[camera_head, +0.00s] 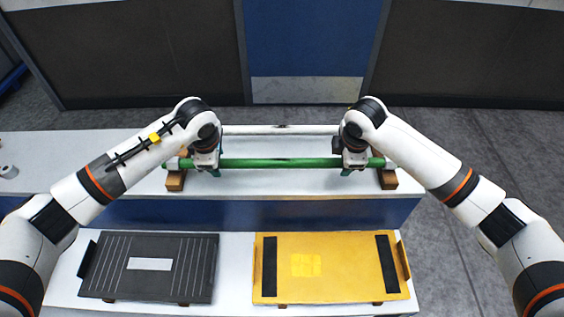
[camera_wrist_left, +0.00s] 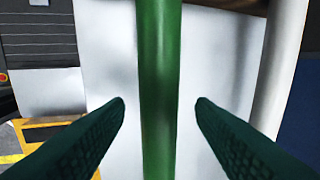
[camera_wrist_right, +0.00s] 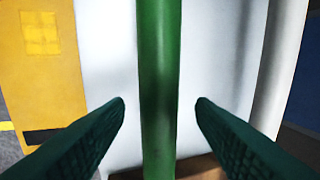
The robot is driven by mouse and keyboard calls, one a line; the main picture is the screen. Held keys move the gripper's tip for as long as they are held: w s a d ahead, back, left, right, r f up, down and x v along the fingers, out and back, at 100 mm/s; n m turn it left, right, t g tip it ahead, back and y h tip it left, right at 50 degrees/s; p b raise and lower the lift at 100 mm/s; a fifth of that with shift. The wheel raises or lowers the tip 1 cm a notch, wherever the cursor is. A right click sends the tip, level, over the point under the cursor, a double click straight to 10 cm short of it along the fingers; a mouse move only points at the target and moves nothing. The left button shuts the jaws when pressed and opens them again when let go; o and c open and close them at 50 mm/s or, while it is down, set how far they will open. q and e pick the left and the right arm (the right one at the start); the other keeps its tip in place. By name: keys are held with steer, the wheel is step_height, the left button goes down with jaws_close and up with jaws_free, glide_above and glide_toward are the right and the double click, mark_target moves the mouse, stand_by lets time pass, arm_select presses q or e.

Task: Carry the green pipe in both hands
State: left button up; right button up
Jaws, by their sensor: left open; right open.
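The green pipe (camera_head: 275,163) lies level across the white table, over wooden blocks near its two ends. My left gripper (camera_head: 207,168) is at the pipe's left part and my right gripper (camera_head: 350,168) at its right part. In the left wrist view the pipe (camera_wrist_left: 158,95) runs between the two open fingers (camera_wrist_left: 160,105), with a gap on each side. In the right wrist view the pipe (camera_wrist_right: 158,80) likewise passes between the open fingers (camera_wrist_right: 160,105), apart from both. The head view hides the fingertips partly behind the wrists.
A white pipe (camera_head: 265,130) lies parallel just behind the green one. Wooden blocks stand at the left (camera_head: 175,181) and right (camera_head: 388,179). Nearer me are a dark ribbed plate (camera_head: 190,265) and a yellow plate (camera_head: 335,275).

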arm_select(q)
steer(key=shift+f, duration=0.25)
arm_select(e)
steer(key=shift+f, duration=0.25)
arm_select(q)
steer(key=shift+c, duration=0.5)
arm_select(e)
steer(key=shift+c, duration=0.5)
arm_select(q)
jaws_close()
arm_select(e)
jaws_close()
arm_select(q)
steer(key=shift+r, duration=0.1)
arm_select(e)
steer(key=shift+r, duration=0.1)
